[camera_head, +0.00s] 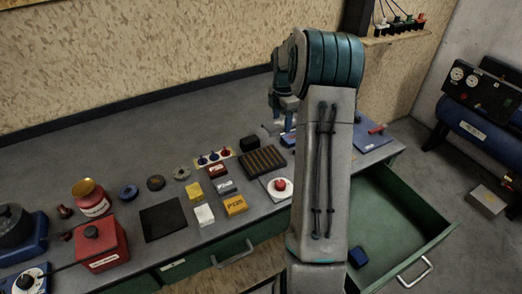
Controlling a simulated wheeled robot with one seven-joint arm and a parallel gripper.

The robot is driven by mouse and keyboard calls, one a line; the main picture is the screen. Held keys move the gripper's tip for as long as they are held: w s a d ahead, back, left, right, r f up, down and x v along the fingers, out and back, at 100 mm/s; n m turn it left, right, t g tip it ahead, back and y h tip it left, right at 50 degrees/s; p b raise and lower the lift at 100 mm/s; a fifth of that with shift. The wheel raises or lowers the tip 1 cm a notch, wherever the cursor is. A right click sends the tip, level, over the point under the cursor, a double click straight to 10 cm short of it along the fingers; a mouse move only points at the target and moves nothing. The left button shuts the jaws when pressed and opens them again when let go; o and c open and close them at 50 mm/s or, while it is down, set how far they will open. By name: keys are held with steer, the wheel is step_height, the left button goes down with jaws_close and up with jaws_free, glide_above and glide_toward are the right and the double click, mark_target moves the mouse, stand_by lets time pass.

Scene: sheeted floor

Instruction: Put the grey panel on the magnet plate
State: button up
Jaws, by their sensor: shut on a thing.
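My gripper (281,116) is at the end of my arm, above the back part of the workbench, left of my large forearm link. It is small and partly covered by my own arm. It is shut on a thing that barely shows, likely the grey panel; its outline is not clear. No other grey panel stands out on the bench. A ribbed brown plate (262,161) lies flat just below and in front of my gripper, and it may be the magnet plate. A flat black square (163,220) also lies on the bench to the left. I cannot tell for sure which is the magnet plate.
A green drawer (400,222) is open at right. A blue plate (372,136) lies at the bench's right end.

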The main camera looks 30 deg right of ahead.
steer(key=p, duration=0.1)
glide_above(262, 159)
step_height(262, 159, down, 5)
steer(key=shift+d, duration=0.1)
steer(key=shift+f+p, duration=0.75)
steer(key=shift+f, duration=1.25)
steer(key=shift+f, duration=0.15)
steer(key=o, duration=1.2)
steer(key=shift+c, duration=0.2)
